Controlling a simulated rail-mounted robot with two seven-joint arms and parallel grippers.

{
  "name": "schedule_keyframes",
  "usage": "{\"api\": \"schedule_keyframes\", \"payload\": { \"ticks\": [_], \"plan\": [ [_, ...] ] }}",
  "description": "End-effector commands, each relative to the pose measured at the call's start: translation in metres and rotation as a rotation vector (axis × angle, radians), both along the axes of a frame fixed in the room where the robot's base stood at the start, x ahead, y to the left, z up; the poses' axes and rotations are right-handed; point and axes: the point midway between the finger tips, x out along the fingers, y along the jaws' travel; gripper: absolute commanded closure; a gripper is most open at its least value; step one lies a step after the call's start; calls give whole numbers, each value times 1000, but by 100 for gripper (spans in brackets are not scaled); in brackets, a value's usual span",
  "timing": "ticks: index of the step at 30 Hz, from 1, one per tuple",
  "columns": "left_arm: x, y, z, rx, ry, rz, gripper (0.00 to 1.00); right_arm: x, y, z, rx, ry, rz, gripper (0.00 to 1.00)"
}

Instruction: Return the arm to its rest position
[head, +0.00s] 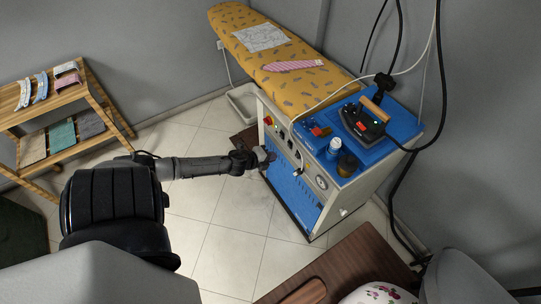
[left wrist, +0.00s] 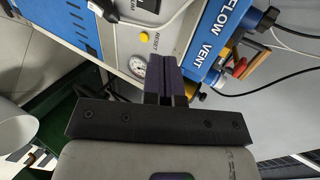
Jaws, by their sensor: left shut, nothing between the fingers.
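My left arm comes in from the left in the head view and reaches out over the floor. My left gripper (head: 266,157) is at the front face of the blue-and-white steam station (head: 292,200), close to its control panel. I cannot tell whether it touches the panel. In the left wrist view the fingers of my left gripper (left wrist: 170,76) are together with nothing between them. My right gripper does not show.
An iron (head: 364,120) stands on the station's blue top. An ironing board (head: 262,56) with a striped tie stands behind it. A wooden shelf (head: 50,95) with folded cloths is at the left. A brown wooden table (head: 345,262) is at the front right. Tiled floor between is clear.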

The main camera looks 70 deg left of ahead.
Motion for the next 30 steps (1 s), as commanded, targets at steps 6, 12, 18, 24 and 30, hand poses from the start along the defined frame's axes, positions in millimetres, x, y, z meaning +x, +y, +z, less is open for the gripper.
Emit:
{"api": "schedule_keyframes", "payload": {
  "ticks": [6, 12, 18, 24, 30],
  "plan": [
    [-3, -1, 3, 0, -1, 0, 100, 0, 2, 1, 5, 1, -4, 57],
    [-2, 0, 2, 0, -1, 0, 100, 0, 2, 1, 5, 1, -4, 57],
    [-2, 0, 2, 0, -1, 0, 100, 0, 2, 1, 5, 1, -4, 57],
    [-2, 0, 2, -2, -1, 1, 100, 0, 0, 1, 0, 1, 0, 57],
    [-10, 19, -1, 9, 28, 136, 100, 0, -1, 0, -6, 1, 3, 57]
  ]
}}
